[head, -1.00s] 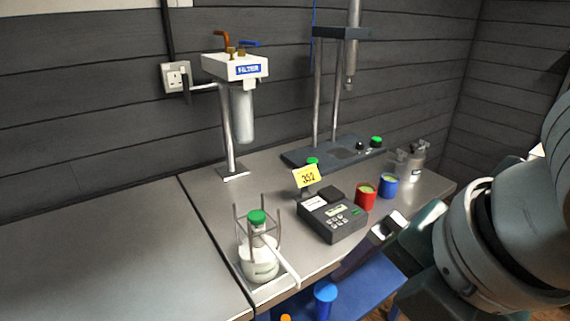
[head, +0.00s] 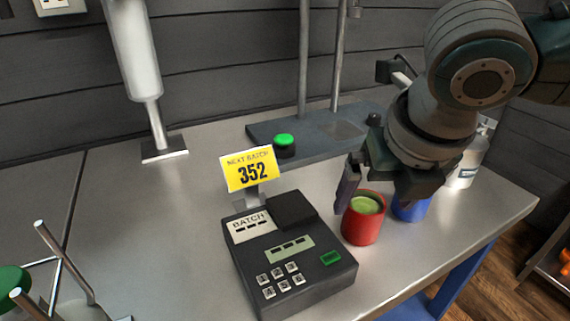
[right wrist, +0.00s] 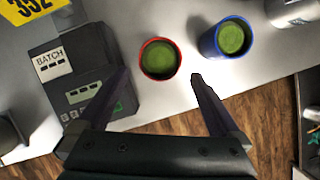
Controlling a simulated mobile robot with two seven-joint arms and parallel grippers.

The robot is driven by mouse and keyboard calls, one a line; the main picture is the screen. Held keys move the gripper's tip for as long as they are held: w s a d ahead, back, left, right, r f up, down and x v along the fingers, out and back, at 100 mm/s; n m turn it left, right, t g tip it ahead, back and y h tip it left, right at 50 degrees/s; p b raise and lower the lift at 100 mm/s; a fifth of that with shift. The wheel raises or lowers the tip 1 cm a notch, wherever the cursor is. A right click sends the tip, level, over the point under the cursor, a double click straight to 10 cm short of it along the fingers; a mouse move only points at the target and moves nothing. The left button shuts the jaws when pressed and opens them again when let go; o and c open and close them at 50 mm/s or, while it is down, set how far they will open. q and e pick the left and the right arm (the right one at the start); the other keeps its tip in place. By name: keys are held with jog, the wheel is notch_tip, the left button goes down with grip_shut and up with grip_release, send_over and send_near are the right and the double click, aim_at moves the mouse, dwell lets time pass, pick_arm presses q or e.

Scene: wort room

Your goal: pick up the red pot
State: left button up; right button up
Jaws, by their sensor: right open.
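The red pot (head: 363,222) stands upright on the grey bench, right of the batch device, with green contents. It also shows in the right wrist view (right wrist: 144,68), ahead of my fingertips and between their lines. My right gripper (right wrist: 160,78) is open and empty. In the head view my right gripper (head: 375,190) is above and behind the red pot, with one finger beside the pot's left rim; the other finger is hard to make out. The blue pot (right wrist: 217,42) stands right of the red one, partly hidden by my gripper in the head view. My left gripper is not in view.
The batch device (head: 290,260) sits close left of the red pot, with a yellow 352 sign (head: 250,169) behind it. A dark stand base with a green button (head: 284,141) is behind. A metal canister (head: 468,165) stands at right. The bench edge is close in front.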

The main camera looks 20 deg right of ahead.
aim_at(363, 217)
jog(key=shift+w+f, duration=0.1)
jog(key=shift+f, duration=0.45)
jog(key=b+x, duration=0.1)
jog(key=x, duration=0.4)
jog(key=shift+w+f, duration=0.1)
jog(key=shift+w, duration=0.2)
jog(key=shift+d, duration=0.1)
jog(key=c, duration=1.5)
notch_tip(363, 217, up, 20)
jog(key=p, duration=0.2)
jog(key=shift+p, duration=0.4)
